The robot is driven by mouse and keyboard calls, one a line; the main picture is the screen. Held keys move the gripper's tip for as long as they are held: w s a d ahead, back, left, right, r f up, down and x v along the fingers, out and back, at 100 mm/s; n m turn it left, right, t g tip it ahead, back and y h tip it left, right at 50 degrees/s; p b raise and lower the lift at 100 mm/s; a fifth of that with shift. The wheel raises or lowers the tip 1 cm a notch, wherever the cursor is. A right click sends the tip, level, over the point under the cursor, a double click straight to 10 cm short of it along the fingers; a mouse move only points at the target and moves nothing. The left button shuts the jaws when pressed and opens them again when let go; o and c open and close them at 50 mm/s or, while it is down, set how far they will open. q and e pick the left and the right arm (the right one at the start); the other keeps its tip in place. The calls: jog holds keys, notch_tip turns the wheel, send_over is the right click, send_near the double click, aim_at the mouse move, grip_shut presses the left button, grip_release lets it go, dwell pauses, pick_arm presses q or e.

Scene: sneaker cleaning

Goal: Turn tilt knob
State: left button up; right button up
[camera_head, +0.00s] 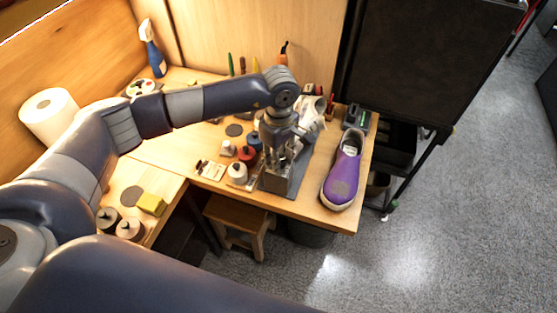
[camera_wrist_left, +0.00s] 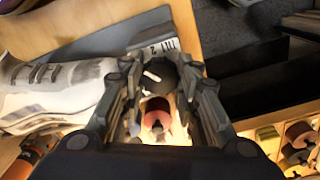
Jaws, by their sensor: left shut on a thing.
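My left gripper (camera_head: 279,158) reaches down over the grey stand (camera_head: 294,183) near the table's front edge. In the left wrist view the gripper's fingers (camera_wrist_left: 162,72) sit on both sides of a dark round knob (camera_wrist_left: 165,74) and are shut on it. A small white lever or mark shows beside the knob. A plate with the marking "2" lies just beyond it. A grey-white sneaker (camera_head: 312,112) is at the stand behind the gripper; it also shows at the left of the left wrist view (camera_wrist_left: 50,88). The fingers partly hide the knob. My right gripper is not in view.
A purple shoe (camera_head: 343,172) stands on the table right of the stand. Several small jars, among them a white-topped one (camera_head: 237,172) and a red one (camera_head: 246,154), stand close left. A dark shelf or cart (camera_head: 425,60) is at the right. A stool (camera_head: 238,224) is below.

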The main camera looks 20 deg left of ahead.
pick_arm(q)
jog(key=shift+n, duration=0.5)
jog(key=n, duration=0.2)
jog(key=shift+f+n, duration=0.1)
jog(key=shift+n, duration=0.7)
jog(key=n, duration=0.3)
jog(key=shift+s+n+b, duration=0.1)
jog(key=shift+n+b, duration=0.3)
